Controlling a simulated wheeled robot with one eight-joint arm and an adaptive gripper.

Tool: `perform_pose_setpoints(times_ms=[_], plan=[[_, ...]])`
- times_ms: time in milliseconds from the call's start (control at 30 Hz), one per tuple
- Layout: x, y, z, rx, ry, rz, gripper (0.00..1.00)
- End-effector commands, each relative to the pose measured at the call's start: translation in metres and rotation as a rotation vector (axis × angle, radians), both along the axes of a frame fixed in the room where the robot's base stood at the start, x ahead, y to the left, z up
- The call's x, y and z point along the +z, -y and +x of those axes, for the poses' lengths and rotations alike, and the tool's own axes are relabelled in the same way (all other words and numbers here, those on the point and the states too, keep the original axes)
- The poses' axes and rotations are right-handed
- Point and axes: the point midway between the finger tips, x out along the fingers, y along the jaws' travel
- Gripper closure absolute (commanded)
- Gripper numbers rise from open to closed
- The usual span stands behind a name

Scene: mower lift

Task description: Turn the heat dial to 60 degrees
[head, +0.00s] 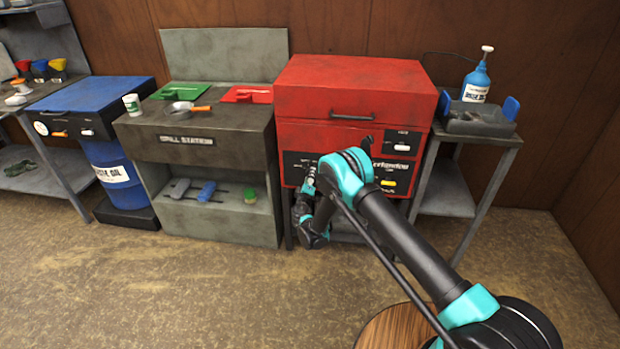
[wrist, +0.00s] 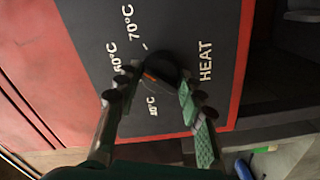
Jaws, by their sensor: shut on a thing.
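The heat dial (wrist: 165,70) is a dark round knob with an orange pointer mark on a dark panel, in the wrist view. White labels read HEAT, 60°C and 70°C, and a partly hidden one looks like 40°C. The orange mark points toward the gap between the 60°C label and that lower label. My gripper (wrist: 156,80) is shut on the dial, one finger on each side. In the head view my gripper (head: 308,186) is at the left front of the red cabinet (head: 340,135), and the dial is hidden there.
A grey spill station (head: 200,150) stands left of the cabinet. A grey side table (head: 480,130) with a blue bottle (head: 478,82) stands to the right. A blue drum (head: 118,172) is farther left.

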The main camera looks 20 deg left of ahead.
Motion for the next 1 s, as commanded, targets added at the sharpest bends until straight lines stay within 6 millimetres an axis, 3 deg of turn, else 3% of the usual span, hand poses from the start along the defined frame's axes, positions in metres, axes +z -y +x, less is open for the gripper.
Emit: perform_pose_setpoints(times_ms=[500, 1000], plan=[[0.0, 0.0007, -0.0005, 0.0, 0.077, -0.32, 0.9], [0.0, 0.0008, -0.0005, 0.0, 0.09, -0.376, 0.9]])
